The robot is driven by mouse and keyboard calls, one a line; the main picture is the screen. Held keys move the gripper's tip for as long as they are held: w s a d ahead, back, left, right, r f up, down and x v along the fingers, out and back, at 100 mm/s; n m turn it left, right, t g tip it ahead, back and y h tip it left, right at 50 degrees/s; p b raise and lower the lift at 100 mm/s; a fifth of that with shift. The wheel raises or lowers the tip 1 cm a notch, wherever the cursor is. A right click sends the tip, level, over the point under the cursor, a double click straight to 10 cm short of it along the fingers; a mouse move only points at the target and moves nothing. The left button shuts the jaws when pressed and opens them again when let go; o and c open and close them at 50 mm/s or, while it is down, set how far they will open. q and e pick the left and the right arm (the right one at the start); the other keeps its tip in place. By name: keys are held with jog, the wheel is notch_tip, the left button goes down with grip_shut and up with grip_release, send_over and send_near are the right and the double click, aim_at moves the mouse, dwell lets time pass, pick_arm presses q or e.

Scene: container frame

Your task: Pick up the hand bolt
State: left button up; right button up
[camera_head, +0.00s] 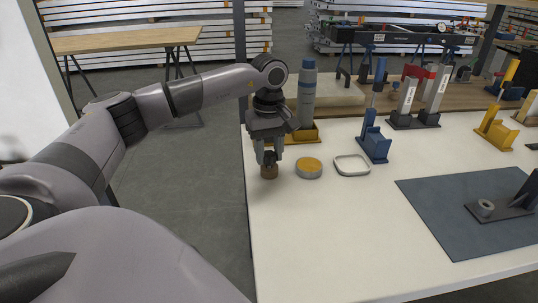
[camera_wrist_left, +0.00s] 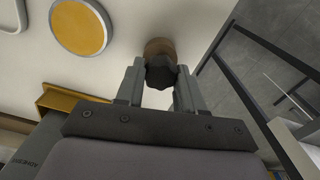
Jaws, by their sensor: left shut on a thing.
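The hand bolt (camera_head: 269,170) is a small piece with a dark knob and a brown round lower part, at the left edge of the white table. It also shows in the left wrist view (camera_wrist_left: 160,50). My left gripper (camera_head: 269,157) points down over it and is shut on its dark knob, with one finger on each side. I cannot tell whether the brown part touches the table or is just above it. My right gripper is in neither view.
A round yellow-topped tin (camera_head: 309,168) and a grey ring-shaped tray (camera_head: 352,165) lie to the right. A grey bottle in a yellow holder (camera_head: 305,133) and a blue stand (camera_head: 374,144) stand behind. A dark mat (camera_head: 455,230) lies at right. The front table is clear.

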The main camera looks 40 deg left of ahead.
aim_at(269, 153)
pick_arm(q)
notch_tip(269, 153, up, 19)
jog(key=p, duration=0.4)
jog(key=shift+r, duration=0.15)
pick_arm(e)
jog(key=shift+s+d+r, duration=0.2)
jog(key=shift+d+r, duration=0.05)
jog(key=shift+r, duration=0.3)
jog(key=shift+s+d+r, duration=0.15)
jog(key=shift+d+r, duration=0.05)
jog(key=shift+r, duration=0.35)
pick_arm(q)
jog(key=shift+o, duration=0.6)
jog(key=shift+d, duration=0.1)
jog(key=shift+c, duration=0.2)
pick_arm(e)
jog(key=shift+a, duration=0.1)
